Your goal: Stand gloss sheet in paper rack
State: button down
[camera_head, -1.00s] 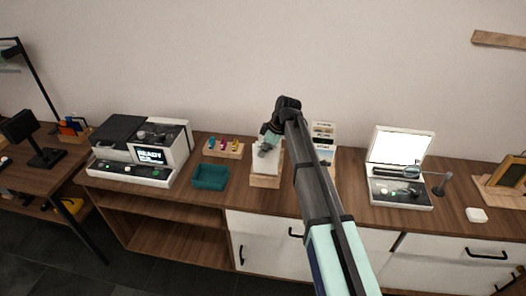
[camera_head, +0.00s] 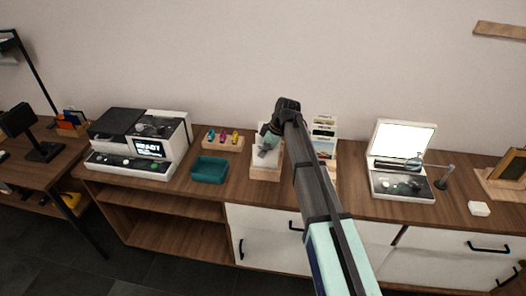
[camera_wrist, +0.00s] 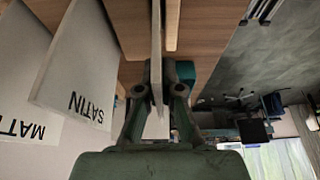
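My gripper (camera_wrist: 158,88) is shut on a thin pale sheet (camera_wrist: 157,35), seen edge-on in the wrist view. No label shows on it. In the head view my gripper (camera_head: 268,141) is over a wooden stand (camera_head: 265,174) with a pale surface, and my wrist hides part of it. A wooden rack with several upright cards (camera_head: 325,135) stands just right of my gripper, partly behind my arm. In the wrist view, white panels marked SATIN (camera_wrist: 78,65) and MATT (camera_wrist: 25,112) are left of the held sheet. I cannot tell whether the sheet touches a stand.
A teal tray (camera_head: 210,171) and a small wooden holder with coloured items (camera_head: 223,141) are left of my gripper. A printer-like machine (camera_head: 140,145) stands farther left. An open-lidded device (camera_head: 402,160) is to the right. The counter's front edge is clear.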

jog(key=shift+f, duration=0.1)
jog(key=c, duration=1.2)
grip_release()
jog(key=shift+c, duration=0.2)
jog(key=shift+r+p, duration=1.85)
jog(key=shift+r, duration=2.65)
